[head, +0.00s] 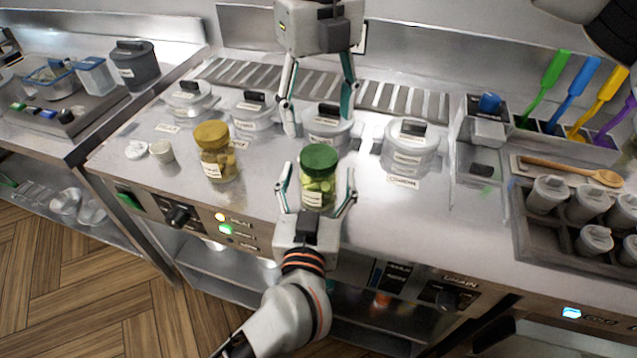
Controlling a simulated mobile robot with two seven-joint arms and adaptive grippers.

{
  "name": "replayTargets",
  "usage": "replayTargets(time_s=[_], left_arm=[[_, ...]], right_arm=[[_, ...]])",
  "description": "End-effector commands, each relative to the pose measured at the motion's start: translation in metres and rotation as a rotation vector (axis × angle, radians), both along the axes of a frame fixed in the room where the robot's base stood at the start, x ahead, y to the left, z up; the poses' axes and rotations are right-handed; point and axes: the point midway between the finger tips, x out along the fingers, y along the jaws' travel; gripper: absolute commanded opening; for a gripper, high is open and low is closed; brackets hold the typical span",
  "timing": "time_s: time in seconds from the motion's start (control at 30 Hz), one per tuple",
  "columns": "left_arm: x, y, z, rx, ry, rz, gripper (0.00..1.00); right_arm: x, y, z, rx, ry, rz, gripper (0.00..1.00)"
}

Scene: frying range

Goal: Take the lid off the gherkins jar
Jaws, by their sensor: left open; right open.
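The gherkins jar (318,190) is clear with green contents and stands upright near the counter's front edge. Its green lid (319,158) sits on top. My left gripper (318,192) is open, with one finger on each side of the jar's body; I cannot tell whether the fingers touch it. My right gripper (318,115) is open and points down, above and behind the green lid, apart from it. A lidded pot behind the jar shows between its fingers.
A jar with a yellow lid (211,134) stands to the left, beside a small white cup (161,151). Several lidded steel pots (410,150) line the back. Coloured-handled tools (582,78), a wooden spoon (575,170) and a shaker rack (524,235) are at right. Counter right of the jar is clear.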

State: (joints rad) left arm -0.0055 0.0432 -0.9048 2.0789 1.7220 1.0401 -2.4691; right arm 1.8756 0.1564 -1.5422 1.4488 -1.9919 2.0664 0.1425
Motion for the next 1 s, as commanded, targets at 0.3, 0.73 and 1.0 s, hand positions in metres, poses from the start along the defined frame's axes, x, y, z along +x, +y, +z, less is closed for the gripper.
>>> replayTargets(time_s=[0.3, 0.73, 1.0], left_arm=[[0.0059, -0.0005, 0.0006, 0.0, -0.001, 0.0, 0.73], [0.0056, -0.0005, 0.0003, 0.0, -0.001, 0.0, 0.0], [0.0055, -0.0004, 0.0002, 0.0, 0.0, 0.0, 0.0]], right_arm=[[-0.0002, 0.0002, -0.0001, 0.001, 0.0, 0.001, 0.6], [-0.0003, 0.0003, -0.0001, 0.001, 0.0, -0.013, 0.6], [-0.0002, 0.0002, -0.0003, 0.0, 0.001, -0.309, 0.6]])
